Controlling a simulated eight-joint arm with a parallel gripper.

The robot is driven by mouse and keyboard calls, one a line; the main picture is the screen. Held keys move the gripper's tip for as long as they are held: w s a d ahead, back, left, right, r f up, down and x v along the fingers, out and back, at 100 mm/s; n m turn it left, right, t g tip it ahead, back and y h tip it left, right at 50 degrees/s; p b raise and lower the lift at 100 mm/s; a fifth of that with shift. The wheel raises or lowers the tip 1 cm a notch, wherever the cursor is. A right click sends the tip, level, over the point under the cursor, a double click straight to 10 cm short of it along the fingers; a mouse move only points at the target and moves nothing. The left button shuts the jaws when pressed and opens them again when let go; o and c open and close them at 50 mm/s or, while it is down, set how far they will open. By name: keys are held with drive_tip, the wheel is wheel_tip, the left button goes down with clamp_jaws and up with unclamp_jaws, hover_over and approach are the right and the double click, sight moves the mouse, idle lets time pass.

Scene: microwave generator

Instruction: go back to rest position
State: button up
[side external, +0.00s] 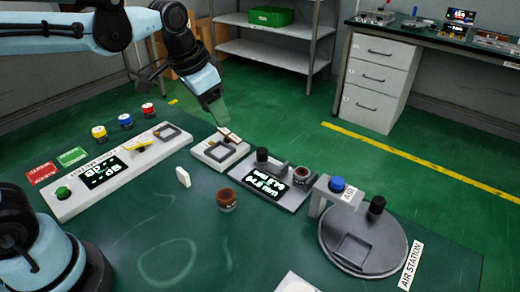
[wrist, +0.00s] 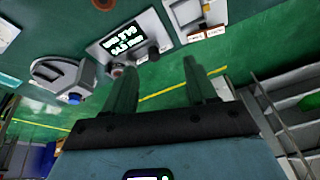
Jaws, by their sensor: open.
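My gripper (side external: 218,112) hangs at the end of my arm over the far edge of the green worktable (side external: 270,262), fingers pointing down. It is just above and behind a small white fixture (side external: 221,150) with a square frame. In the wrist view, the two dark green fingers of my gripper (wrist: 160,75) stand wide apart with nothing between them. The white fixture also shows in the wrist view (wrist: 185,14), beyond the fingertips. I cannot tell the exact height of the fingertips above it.
A white panel (side external: 125,172) with a display lies left; a grey display unit (side external: 266,183) and the round air station (side external: 362,240) lie right. A brown ring part (side external: 227,200) and white piece (side external: 183,177) are on the table. Shelves (side external: 265,50) and a drawer cabinet (side external: 378,82) stand behind.

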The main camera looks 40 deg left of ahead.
drive_tip(key=s+a+f+n+t, duration=0.2)
drive_tip(key=s+f+n+t, duration=0.1)
drive_tip(key=s, duration=0.6)
drive_tip(key=shift+a+f+n, duration=0.2)
drive_tip(key=shift+f+n, duration=0.1)
drive_tip(key=shift+f, duration=0.45)
